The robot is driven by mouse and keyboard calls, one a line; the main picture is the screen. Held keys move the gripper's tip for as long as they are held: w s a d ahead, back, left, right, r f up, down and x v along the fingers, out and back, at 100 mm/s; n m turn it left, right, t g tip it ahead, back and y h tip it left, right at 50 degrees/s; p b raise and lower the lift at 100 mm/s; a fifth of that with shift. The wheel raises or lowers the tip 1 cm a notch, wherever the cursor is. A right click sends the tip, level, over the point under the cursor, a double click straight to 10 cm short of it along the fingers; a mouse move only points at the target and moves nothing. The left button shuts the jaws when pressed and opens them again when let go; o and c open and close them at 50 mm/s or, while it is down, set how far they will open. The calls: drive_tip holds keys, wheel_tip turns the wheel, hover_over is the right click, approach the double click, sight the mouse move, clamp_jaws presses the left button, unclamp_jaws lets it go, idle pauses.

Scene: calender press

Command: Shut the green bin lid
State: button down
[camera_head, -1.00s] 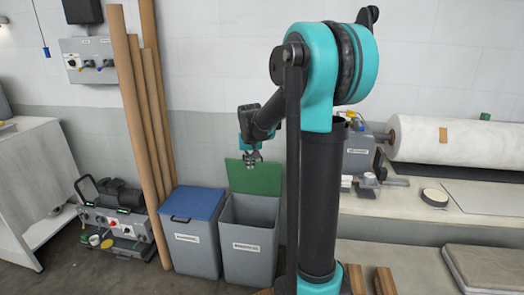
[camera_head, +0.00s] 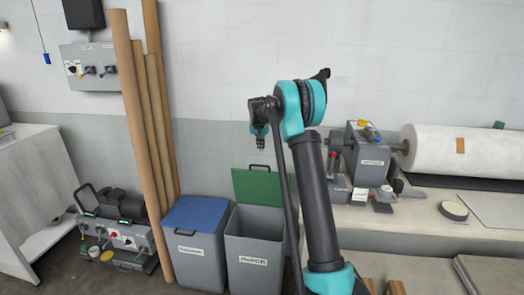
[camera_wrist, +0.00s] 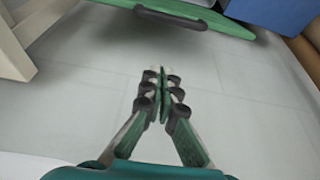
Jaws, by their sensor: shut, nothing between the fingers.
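The green lid (camera_head: 256,188) stands open and upright at the back of the grey bin labelled "PAPER" (camera_head: 252,262). The dark handle (camera_head: 259,168) is on its top edge. My gripper (camera_head: 260,147) is above the lid and handle, pointing down, apart from them in the picture. In the wrist view my gripper (camera_wrist: 162,78) is shut and empty, with its fingertips together. That view also shows the green lid (camera_wrist: 232,28) and its dark handle (camera_wrist: 170,18) at the top, beyond the fingertips. The bin's opening is clear in the head view.
A grey bin with a closed blue lid (camera_head: 194,214) stands just left. Tall brown tubes (camera_head: 140,130) lean on the wall beside it. A workbench (camera_head: 400,222) with a grey machine (camera_head: 360,155) and a white roll (camera_head: 455,152) is at right.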

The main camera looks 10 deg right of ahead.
drive_tip(key=shift+s+a+f, duration=0.1)
drive_tip(key=shift+s+f, duration=0.1)
drive_tip(key=shift+f, duration=1.05)
drive_tip(key=shift+s+a+f, duration=0.1)
drive_tip(key=shift+s+f, duration=0.1)
drive_tip(key=shift+f, duration=1.05)
drive_tip(key=shift+s+f, duration=0.2)
drive_tip(key=shift+f, duration=1.05)
